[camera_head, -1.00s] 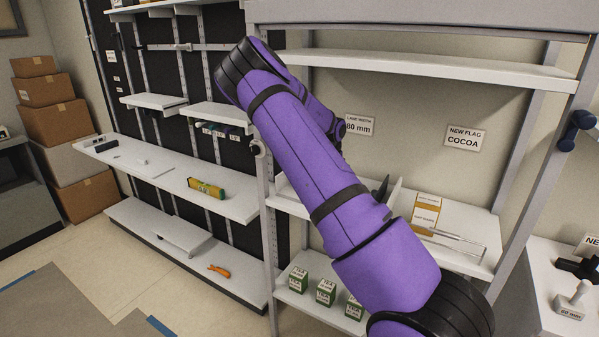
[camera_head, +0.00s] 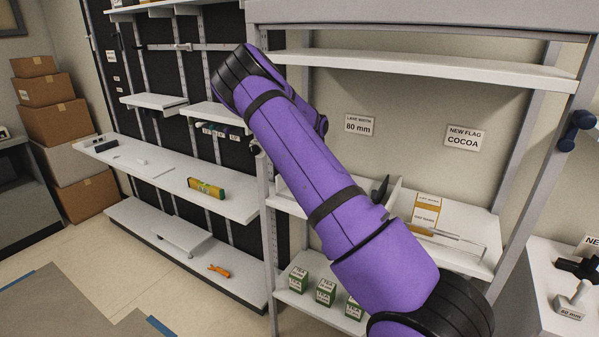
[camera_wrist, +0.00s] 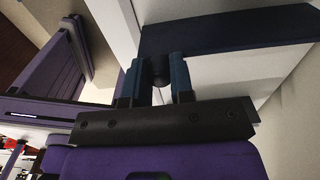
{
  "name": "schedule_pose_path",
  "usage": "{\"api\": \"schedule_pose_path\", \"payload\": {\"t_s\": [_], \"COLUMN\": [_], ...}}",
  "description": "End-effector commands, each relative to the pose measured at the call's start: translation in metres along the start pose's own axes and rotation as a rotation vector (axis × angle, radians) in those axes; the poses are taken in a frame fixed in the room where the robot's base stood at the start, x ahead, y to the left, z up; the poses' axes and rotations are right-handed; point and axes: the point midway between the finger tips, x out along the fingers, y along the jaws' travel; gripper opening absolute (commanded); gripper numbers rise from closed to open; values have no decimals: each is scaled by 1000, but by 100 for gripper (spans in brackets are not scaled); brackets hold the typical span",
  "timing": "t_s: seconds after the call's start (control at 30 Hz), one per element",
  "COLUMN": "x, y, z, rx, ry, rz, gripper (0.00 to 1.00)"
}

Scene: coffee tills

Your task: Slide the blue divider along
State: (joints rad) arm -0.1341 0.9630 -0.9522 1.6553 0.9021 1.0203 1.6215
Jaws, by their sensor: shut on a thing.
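In the wrist view, a dark navy panel, which looks like the blue divider (camera_wrist: 225,32), spans the upper right. My gripper (camera_wrist: 161,76) has its two blue fingers closed around a small dark knob at the panel's near end. The panel's far end runs out of the picture. In the head view my purple arm crosses in front of the shelf bay and hides my gripper and most of the divider. A small dark upright piece (camera_head: 380,188) shows just past the arm; I cannot tell whether it belongs to the divider.
A white upright divider (camera_head: 395,194) stands right of the arm on the shelf, beside orange and white cartons (camera_head: 426,211). Green boxes (camera_head: 325,291) stand on the shelf below.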

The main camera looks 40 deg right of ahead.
Motion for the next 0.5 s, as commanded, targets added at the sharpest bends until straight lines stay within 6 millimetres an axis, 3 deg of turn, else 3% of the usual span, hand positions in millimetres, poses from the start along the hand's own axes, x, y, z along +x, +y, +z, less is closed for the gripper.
{"api": "schedule_pose_path", "payload": {"t_s": [0.5], "x": [-2], "y": [-2], "z": [31], "rx": [0], "ry": [-2], "rz": [-6], "gripper": [1]}}
